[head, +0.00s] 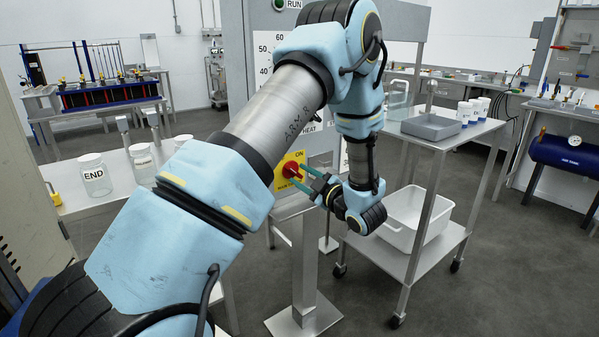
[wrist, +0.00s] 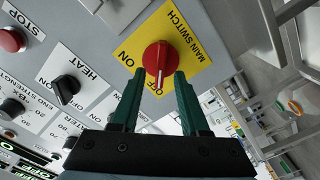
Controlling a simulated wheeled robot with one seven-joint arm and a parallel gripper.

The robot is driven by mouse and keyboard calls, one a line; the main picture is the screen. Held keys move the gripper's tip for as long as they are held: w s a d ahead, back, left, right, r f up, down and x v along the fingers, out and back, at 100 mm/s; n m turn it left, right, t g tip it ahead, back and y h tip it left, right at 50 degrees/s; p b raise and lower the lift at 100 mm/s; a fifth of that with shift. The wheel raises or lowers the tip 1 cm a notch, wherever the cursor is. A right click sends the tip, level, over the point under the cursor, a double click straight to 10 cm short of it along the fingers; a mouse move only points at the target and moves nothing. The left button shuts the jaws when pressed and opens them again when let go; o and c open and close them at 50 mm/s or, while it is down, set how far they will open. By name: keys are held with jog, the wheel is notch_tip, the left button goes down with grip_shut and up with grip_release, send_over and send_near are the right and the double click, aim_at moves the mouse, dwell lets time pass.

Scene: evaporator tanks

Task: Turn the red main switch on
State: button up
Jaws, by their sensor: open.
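The red main switch (wrist: 159,58) is a round knob with a grip bar on a yellow plate (wrist: 187,35) marked ON, OFF and MAIN SWITCH. The white line on its bar points at OFF in the wrist view. The knob also shows in the head view (head: 291,169), on the front of a grey control panel. My gripper (wrist: 159,76) is open, with its green fingertips on either side of the knob's bar. I cannot tell whether they touch it. In the head view my gripper (head: 303,178) reaches the knob from the right.
The panel also carries a black HEAT knob (wrist: 66,88) and a red STOP button (wrist: 11,40). A steel trolley (head: 448,143) with a white tub (head: 412,222) stands close on the right. A bench with jars (head: 95,176) is on the left.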

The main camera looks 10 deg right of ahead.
jog(key=shift+w+a, duration=0.3)
jog(key=shift+w, duration=0.3)
grip_shut()
